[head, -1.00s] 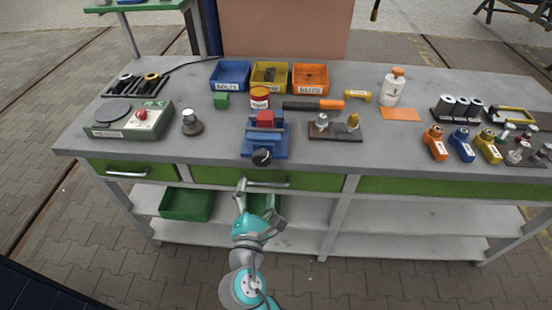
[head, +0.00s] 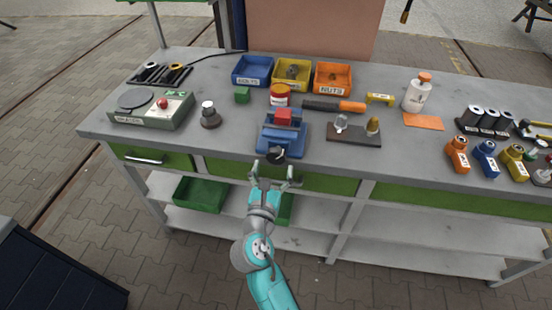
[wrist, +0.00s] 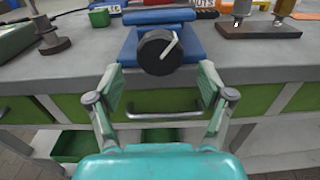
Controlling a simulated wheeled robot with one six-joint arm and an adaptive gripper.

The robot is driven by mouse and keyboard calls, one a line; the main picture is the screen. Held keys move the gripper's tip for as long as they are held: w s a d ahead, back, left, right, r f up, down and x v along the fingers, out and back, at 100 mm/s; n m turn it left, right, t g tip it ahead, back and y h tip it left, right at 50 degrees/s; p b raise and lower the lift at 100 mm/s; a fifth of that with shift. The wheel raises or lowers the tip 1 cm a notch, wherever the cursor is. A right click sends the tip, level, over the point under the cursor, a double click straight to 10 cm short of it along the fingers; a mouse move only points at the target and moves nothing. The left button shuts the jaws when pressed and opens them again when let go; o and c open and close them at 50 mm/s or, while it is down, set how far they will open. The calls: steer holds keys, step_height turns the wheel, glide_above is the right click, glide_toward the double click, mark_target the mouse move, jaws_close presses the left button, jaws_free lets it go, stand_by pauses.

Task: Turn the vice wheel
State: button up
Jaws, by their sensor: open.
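The blue vice (head: 281,134) stands at the front edge of the grey bench, with a red block (head: 283,116) at its top. Its dark round wheel (head: 277,155) faces me at the front. In the wrist view the wheel (wrist: 155,52) is black, with a pale bar-like mark running up to the right. My gripper (head: 272,173) is open and empty, just in front of and below the wheel. In the wrist view my gripper's fingers (wrist: 160,80) stand apart to the left and right below the wheel, and I see no contact.
The bench top (head: 232,130) carries a grey switch box (head: 150,109) and a knobbed stand (head: 210,118) to the left. A brown fixture block (head: 354,135) lies to the right. A drawer handle (wrist: 163,114) sits below the wheel.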

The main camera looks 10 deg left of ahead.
mark_target(275, 161)
steer(key=shift+w, duration=2)
steer(key=c, duration=1.2)
